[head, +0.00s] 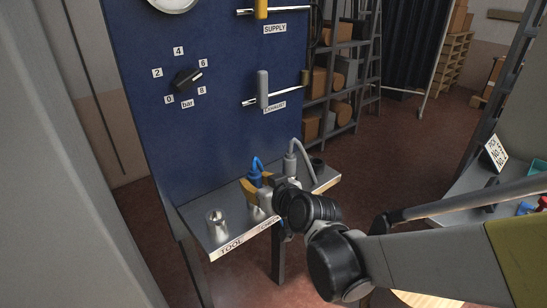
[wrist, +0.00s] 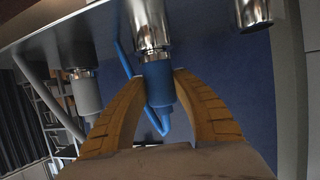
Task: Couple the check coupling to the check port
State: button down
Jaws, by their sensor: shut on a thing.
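My gripper (head: 257,187) has yellow fingers shut on a blue coupling (head: 255,173) with a blue hose bent over its top. In the wrist view my gripper (wrist: 160,82) grips the blue coupling (wrist: 157,82) from both sides. A shiny metal cylinder (wrist: 147,22) lies in line with its end; I cannot tell whether they are joined. In the head view the metal below the coupling (head: 257,212) is partly hidden by my gripper. A grey coupling (head: 290,164) with a grey hose stands beside it; it also shows in the wrist view (wrist: 86,92). I cannot read which coupling is labelled check.
An empty metal port (head: 216,226) stands left on the shelf (head: 198,214), above a TOOL label. A dark ring (head: 317,166) is at the shelf's right end. The blue panel (head: 225,120) rises behind, with a dial (head: 187,80) and an exhaust lever (head: 262,90).

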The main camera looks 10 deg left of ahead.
jog(key=c, duration=1)
grip_release()
jog(key=shift+f, duration=0.1)
